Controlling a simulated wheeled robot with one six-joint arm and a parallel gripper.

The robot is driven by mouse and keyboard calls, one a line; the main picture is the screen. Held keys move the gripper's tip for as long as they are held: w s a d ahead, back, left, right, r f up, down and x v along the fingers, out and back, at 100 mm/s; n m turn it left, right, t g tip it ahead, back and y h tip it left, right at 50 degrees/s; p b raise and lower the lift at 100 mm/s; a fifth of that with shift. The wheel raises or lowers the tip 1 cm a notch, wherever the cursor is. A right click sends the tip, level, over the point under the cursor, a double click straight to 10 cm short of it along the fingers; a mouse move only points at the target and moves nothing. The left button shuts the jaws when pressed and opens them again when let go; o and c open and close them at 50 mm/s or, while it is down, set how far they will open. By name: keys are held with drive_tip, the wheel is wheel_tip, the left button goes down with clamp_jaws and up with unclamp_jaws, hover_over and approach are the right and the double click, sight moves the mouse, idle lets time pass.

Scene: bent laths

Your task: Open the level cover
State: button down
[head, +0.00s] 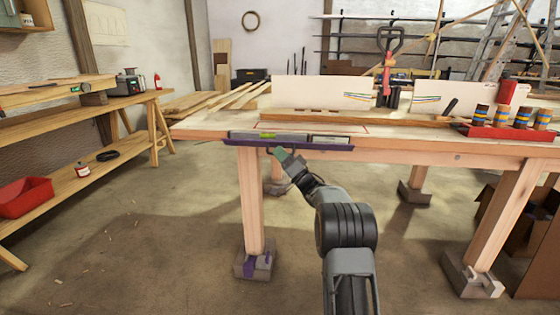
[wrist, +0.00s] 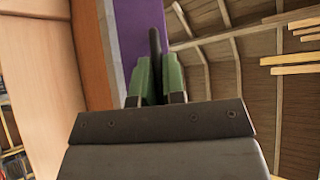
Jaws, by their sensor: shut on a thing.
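The level cover (head: 320,146) is a long purple piece along the near edge of the workbench. A grey level with a yellow-green window (head: 268,136) shows just above it. In the wrist view the purple cover (wrist: 131,30) runs up from my fingers. My gripper (head: 278,152) is at the cover's underside, left of its middle. In the wrist view its green fingers (wrist: 156,78) are shut on a dark narrow handle (wrist: 155,45) in front of the purple face. The fingers hide the handle's lower end. I cannot tell how far the cover is tilted.
The wooden workbench (head: 400,143) carries white panels (head: 322,92), a wooden lath (head: 340,117) and a red tray (head: 508,132) with several striped cylinders. Its front leg (head: 250,200) stands left of my arm. A side bench (head: 75,150) is at left. Floor between is clear.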

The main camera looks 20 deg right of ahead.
drive_tip(key=shift+f+n+g+y+b, duration=0.25)
drive_tip(key=shift+n+y+b, duration=0.2)
drive_tip(key=shift+n+y, duration=0.45)
drive_tip(key=c, duration=1.5)
unclamp_jaws()
drive_tip(key=p+v, duration=0.2)
drive_tip(key=v, duration=1.1)
drive_tip(key=shift+s+d+f, duration=0.15)
drive_tip(key=shift+s+d, duration=0.05)
drive_tip(key=shift+s, duration=0.1)
